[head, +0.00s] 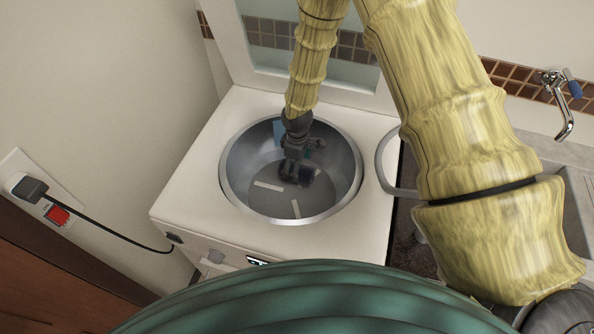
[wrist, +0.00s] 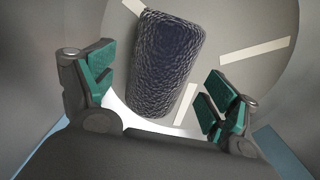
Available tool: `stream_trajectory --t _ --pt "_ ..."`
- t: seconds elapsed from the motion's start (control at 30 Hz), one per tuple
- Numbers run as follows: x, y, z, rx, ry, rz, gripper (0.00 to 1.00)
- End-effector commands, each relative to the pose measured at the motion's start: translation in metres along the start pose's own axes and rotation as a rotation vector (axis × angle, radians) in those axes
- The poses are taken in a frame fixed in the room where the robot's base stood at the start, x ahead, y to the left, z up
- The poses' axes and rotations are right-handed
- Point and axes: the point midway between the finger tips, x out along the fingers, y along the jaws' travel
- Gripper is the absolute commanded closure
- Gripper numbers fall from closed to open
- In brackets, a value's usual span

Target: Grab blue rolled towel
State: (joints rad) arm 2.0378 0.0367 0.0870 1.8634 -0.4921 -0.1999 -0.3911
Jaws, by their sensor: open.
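The blue rolled towel (wrist: 165,65) lies on the floor of a round metal drum (head: 235,190). In the wrist view it is a dark blue, textured cylinder just ahead of my gripper and between the lines of its two fingers. In the head view a small dark blue part of the towel (head: 307,174) shows beside my gripper (head: 299,172), which reaches down into the drum. My gripper's green-padded fingers, seen in the wrist view (wrist: 160,92), are spread apart with nothing clasped between them. Whether a finger touches the towel cannot be told.
The drum sits in a white top-loading machine (head: 190,190) with its lid (head: 310,85) raised behind. Pale strips (head: 268,186) mark the drum floor. The drum wall surrounds my gripper closely. A sink tap (head: 563,105) stands at the right, and a wall socket with a plug (head: 30,188) at the left.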

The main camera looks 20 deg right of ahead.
Motion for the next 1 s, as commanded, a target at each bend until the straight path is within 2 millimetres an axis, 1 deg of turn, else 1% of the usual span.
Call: stream_trajectory --t 0.3,0.47,0.67,0.7,0.97,1.0 --pt "0.027 0.0 0.0 0.0 -0.001 0.0 0.13" --pt "0.032 0.0 -0.001 0.0 0.0 0.001 0.13" --pt "0.033 0.0 -0.001 0.0 0.0 0.001 0.13" --pt "0.033 0.0 -0.001 0.0 0.0 0.001 0.15" --pt "0.033 0.0 -0.001 0.0 0.0 0.001 0.62" --pt "0.033 0.0 -0.001 0.001 0.0 0.001 0.64"
